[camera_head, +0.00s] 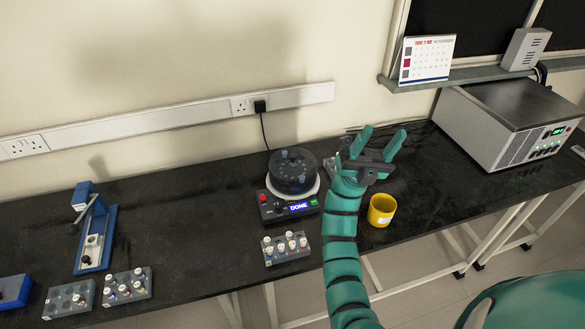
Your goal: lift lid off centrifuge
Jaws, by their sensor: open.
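The centrifuge (281,207) stands at the back middle of the black bench, with a lit display that reads "DONE". Its dark, see-through round lid (293,165) sits on top, and several shapes show through it. My gripper (385,138) is to the right of the centrifuge, raised above the bench, with its two green fingers spread apart and nothing between them. It is apart from the lid. My arm rises from the bottom of the view and does not cover the centrifuge.
A tube rack (287,247) stands just in front of the centrifuge. A yellow cup (381,210) is right of my arm. A blue press (93,230) and more racks (127,288) stand at left. A grey box (505,122) stands at far right. Bare bench lies left of the centrifuge.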

